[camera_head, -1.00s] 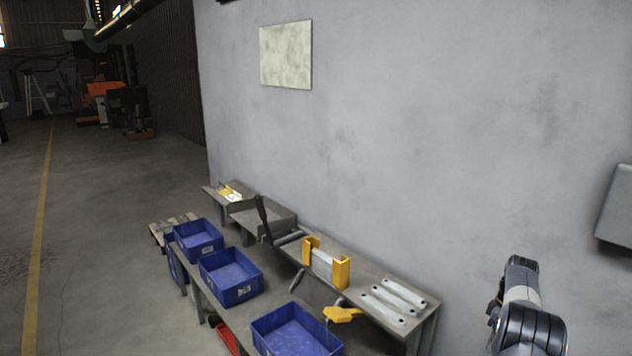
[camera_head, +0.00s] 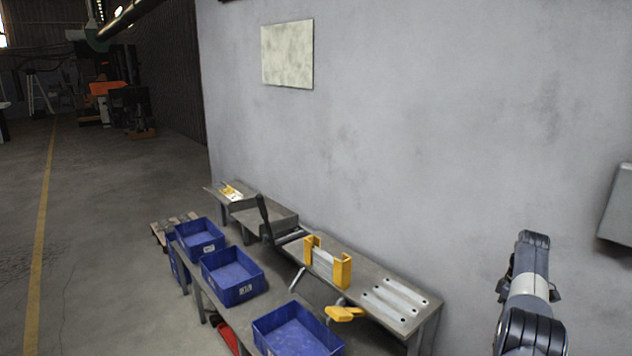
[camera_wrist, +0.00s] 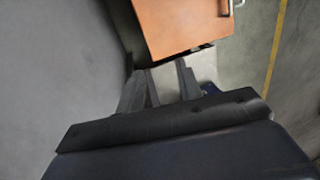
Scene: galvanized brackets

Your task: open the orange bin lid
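An orange panel (camera_wrist: 182,22), which looks like the top or a side of the orange bin, fills the upper middle of the wrist view. A metal bar handle (camera_wrist: 231,6) sits at its upper right corner. My gripper (camera_wrist: 167,70) points toward the panel's lower edge. Its two grey fingers are apart with a pale gap between them, and nothing shows held. The fingers appear short of the panel, and the handle lies up and to the right of them. The head view does not show this bin nearby; my arm is at its lower right.
In the head view, blue crates (camera_head: 231,295) line a low bench. A grey table (camera_head: 425,323) against the wall holds metal brackets (camera_head: 394,301) and a yellow-ended fixture (camera_head: 343,271). A grey wall box (camera_head: 617,212) is at right. Open floor (camera_head: 110,240) lies left.

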